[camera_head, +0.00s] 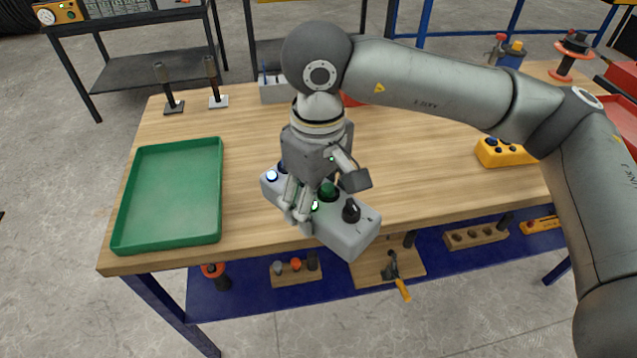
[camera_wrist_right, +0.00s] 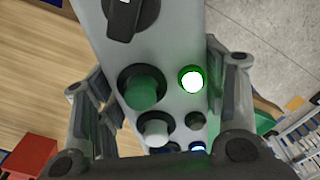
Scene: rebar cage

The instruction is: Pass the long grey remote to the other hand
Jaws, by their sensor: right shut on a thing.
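The long grey remote (camera_head: 345,232) is a box with a black knob, a green button, lit green and blue lamps and other buttons. My right gripper (camera_head: 304,205) is shut on it around its middle, from above. The remote is tilted across the view near the table's front edge, and appears held above the table. In the right wrist view the remote (camera_wrist_right: 165,60) runs between the two fingers of my right gripper (camera_wrist_right: 160,100), its knob end at the top. Part of the remote is hidden behind the fingers. My left gripper is not in view.
A green tray (camera_head: 128,230) lies on the left of the wooden table (camera_head: 240,125). Two black levers (camera_head: 213,85) stand at the back left. A yellow control box (camera_head: 503,153) is at the right. A blue lower shelf (camera_head: 235,300) holds tools.

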